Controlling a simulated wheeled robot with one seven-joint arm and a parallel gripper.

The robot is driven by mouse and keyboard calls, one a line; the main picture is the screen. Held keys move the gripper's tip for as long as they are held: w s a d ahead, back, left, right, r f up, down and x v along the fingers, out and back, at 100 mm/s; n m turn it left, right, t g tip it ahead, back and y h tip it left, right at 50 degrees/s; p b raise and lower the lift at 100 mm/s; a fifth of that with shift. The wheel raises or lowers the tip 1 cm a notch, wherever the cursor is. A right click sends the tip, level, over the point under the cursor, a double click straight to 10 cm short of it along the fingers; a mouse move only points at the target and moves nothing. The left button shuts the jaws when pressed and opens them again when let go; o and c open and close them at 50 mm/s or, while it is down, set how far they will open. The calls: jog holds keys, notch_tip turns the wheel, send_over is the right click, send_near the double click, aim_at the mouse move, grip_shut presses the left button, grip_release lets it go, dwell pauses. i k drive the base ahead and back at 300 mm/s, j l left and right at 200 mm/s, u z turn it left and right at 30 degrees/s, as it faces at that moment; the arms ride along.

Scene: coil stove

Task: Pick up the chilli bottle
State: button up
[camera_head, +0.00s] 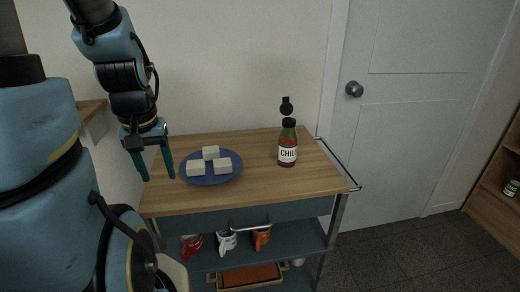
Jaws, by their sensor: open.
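The chilli bottle (287,150) stands upright on the right part of the wooden cart top (259,191). It has a dark cap, reddish-brown contents and a white label with "CHIL" readable. My gripper (158,178) is at the left, pointing down, near the cart's left edge. Its two fingers are apart with nothing seen between them. It is well to the left of the bottle, with the blue plate between them.
A blue plate (208,182) with three pale blocks (211,153) lies left of the bottle. A metal rail (338,165) runs along the cart's right side. A wall is behind, and a white door (425,120) is at the right.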

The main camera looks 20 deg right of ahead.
aim_at(288, 138)
jog(key=l+u, duration=0.1)
jog(key=u, duration=0.3)
jog(key=l+u, duration=0.1)
jog(key=u, duration=0.35)
jog(key=k+u, duration=0.1)
jog(key=u, duration=0.3)
jog(key=k+l+u, duration=0.5)
jog(key=k+u, duration=0.2)
jog(key=k, duration=0.25)
jog(key=k+u, duration=0.3)
jog(key=k, duration=0.2)
jog(key=k+l, duration=0.1)
jog(key=k, duration=0.7)
